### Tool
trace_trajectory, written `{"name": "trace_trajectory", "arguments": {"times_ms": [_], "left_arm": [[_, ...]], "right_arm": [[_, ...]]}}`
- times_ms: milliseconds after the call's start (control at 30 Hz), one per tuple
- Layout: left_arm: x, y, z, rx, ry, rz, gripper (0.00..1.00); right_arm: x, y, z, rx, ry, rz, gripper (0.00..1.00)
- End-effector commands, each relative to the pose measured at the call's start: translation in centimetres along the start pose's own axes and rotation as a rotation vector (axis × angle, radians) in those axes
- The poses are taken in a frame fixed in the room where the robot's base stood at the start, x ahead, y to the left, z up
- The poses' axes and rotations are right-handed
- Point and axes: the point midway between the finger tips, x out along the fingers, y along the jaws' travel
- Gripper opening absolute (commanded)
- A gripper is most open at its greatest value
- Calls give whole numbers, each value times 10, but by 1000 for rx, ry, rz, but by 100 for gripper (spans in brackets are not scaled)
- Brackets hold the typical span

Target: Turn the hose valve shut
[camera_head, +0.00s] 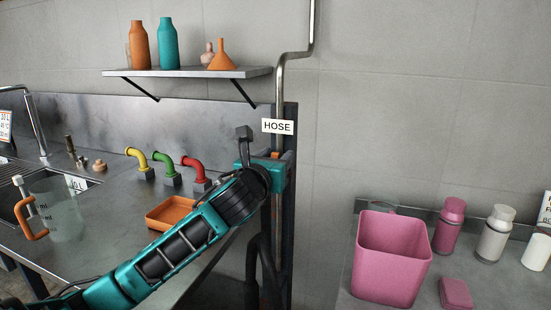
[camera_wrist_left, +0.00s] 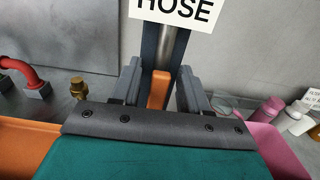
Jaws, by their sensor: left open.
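The hose valve's orange handle (camera_wrist_left: 158,90) stands upright on the metal pipe, below the white HOSE sign (camera_wrist_left: 184,10). In the head view only a small part of the handle (camera_head: 276,154) shows under the sign (camera_head: 277,127); my gripper hides the rest. My left gripper (camera_head: 264,148) is at the valve. In the left wrist view its two grey fingers (camera_wrist_left: 160,80) are apart, one on each side of the handle, with a visible gap on each side. The valve body is hidden. My right gripper is not in view.
An orange tray (camera_head: 170,213), red, green and yellow pipe bends (camera_head: 193,168) and a measuring jug (camera_head: 60,213) are on the left counter. A shelf (camera_head: 190,72) with bottles is above. A pink bin (camera_head: 392,255) and bottles stand on the right counter. The wall between is clear.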

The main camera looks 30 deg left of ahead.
Motion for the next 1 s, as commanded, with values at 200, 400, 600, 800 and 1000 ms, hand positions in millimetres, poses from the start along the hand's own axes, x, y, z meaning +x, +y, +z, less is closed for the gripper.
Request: {"name": "trace_trajectory", "arguments": {"times_ms": [200, 400, 600, 800, 1000], "left_arm": [[0, 0, 0, 0, 0, 0, 27], [0, 0, 0, 0, 0, 1, 8], [0, 0, 0, 0, 0, 1, 0], [0, 0, 0, 0, 1, 1, 0], [2, 0, 0, -6, 0, 1, 0]], "right_arm": [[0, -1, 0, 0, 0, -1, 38], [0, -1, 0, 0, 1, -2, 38], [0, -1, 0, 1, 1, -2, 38], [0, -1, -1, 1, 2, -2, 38], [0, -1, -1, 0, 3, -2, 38]]}}
